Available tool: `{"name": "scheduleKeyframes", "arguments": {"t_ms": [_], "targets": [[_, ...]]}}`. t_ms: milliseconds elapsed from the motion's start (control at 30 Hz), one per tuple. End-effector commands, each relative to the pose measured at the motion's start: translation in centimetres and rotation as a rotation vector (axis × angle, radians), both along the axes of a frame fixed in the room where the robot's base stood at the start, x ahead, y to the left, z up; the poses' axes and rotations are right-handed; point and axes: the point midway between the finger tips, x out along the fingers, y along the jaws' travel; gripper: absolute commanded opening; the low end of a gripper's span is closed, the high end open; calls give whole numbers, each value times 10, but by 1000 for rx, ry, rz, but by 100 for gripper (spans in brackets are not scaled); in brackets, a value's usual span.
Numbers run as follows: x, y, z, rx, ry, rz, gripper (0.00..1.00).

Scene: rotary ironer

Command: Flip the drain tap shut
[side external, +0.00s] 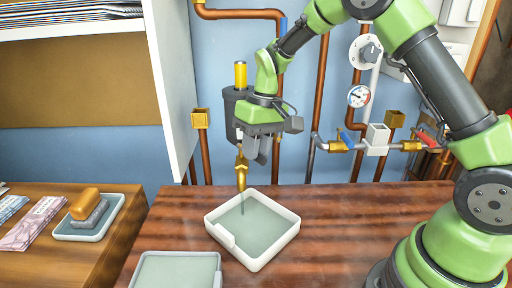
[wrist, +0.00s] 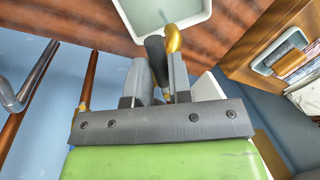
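The brass drain tap (side external: 241,170) has its spout pointing down over a white square tray (side external: 264,259). A thin stream seems to run from the spout into the tray. My gripper (side external: 259,150) is right at the tap and hides its upper part in the side view. In the wrist view, the tap's brass spout (wrist: 174,40) curves beyond the fingers of my gripper (wrist: 161,75). A black lever handle (wrist: 155,55) lies between or just in front of the fingers, close to the left one. Whether the fingers press on it is not clear.
Copper pipes (side external: 319,100), a pressure gauge (side external: 359,96) and a valve with coloured levers (side external: 376,140) are on the wall behind. A white cabinet side (side external: 172,85) stands left of my gripper. A second tray (side external: 178,254) lies at the front.

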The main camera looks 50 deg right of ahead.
Motion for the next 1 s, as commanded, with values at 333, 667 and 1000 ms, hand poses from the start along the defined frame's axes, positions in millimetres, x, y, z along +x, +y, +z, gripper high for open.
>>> {"name": "scheduleKeyframes", "arguments": {"t_ms": [333, 667, 1000], "targets": [[0, 0, 0, 0, -1, 0, 43], [0, -8, 42, -1, -8, -2, 43], [-2, -18, 93, 0, -4, -2, 43]]}}
